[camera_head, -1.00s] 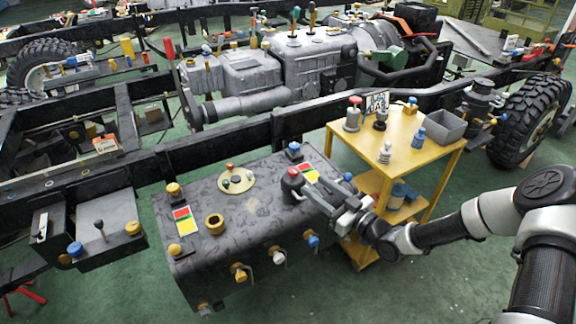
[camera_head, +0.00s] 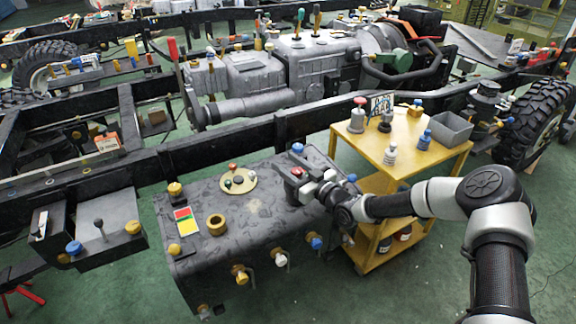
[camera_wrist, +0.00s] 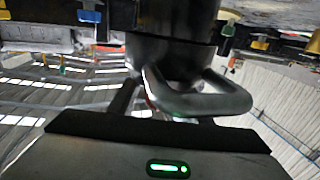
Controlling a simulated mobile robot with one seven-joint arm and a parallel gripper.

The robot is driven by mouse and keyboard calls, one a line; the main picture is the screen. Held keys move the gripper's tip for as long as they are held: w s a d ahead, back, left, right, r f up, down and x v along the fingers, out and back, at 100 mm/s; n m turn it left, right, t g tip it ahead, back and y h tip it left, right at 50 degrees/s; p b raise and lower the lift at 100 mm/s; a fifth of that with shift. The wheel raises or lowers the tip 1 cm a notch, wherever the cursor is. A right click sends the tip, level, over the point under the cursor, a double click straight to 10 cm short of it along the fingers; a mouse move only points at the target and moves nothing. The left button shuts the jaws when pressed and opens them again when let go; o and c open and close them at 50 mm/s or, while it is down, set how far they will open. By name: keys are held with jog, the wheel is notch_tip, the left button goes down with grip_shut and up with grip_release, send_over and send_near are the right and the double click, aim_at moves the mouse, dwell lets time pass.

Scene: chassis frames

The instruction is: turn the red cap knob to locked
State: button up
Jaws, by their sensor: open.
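The red cap knob (camera_head: 297,171) sits on the right end of the top of the dark tank; only a little of its red top shows between my fingers. My gripper (camera_head: 299,181) is open, with its jaws around or just above the knob; I cannot tell whether they touch it. The red, yellow and green label beside the knob is hidden behind my gripper. In the wrist view a dark round body (camera_wrist: 172,45) fills the upper middle, with a grey loop-shaped part (camera_wrist: 205,97) in front of it. I cannot tell the knob's turn angle.
The tank (camera_head: 255,205) also carries a round plate (camera_head: 240,186) with small knobs, a brass ring (camera_head: 216,224), another coloured label (camera_head: 186,222) and a blue-capped fitting (camera_head: 298,149) close behind my gripper. A yellow trolley (camera_head: 435,165) stands to the right, near my forearm. Black frame rails run behind.

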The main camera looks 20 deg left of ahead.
jog(key=c, duration=1.1)
